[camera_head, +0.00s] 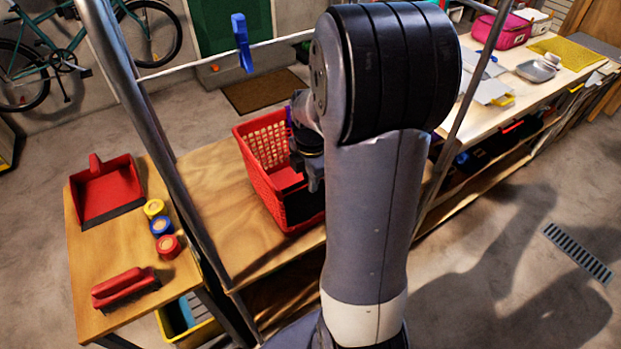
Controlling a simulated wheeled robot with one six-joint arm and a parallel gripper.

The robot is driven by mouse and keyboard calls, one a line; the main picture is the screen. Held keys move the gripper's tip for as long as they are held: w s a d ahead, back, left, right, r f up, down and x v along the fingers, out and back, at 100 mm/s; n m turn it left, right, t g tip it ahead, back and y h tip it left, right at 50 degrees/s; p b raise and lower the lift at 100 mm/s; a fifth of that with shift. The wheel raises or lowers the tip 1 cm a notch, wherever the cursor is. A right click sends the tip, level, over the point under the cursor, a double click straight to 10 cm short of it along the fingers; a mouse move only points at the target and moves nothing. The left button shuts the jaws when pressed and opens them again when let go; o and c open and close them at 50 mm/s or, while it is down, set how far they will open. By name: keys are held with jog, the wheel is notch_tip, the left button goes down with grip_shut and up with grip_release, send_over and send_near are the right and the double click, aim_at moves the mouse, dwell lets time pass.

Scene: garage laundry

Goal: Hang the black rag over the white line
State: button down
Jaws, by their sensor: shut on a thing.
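The white line (195,63) runs across the upper left between metal posts, with a blue clothespin (242,43) on it. The black rag (303,208) shows as a dark patch low in the red basket (262,187). My gripper (314,186) reaches down into the basket from above and is shut on the rag. My own arm hides the right part of the basket and part of the line. The fingertips are small and dark, so the exact grip is hard to see.
A side table at left holds a red dustpan (106,191), several colored round tins (161,226) and a red brush (124,287). A slanted metal post (160,130) stands left of the basket. A cluttered workbench (515,85) is at right. The wooden top left of the basket is clear.

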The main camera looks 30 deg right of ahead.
jog(key=shift+r, duration=0.1)
jog(key=shift+r+p, duration=3.4)
jog(key=shift+r, duration=0.75)
jog(key=shift+f+b, duration=0.2)
jog(key=shift+b, duration=0.3)
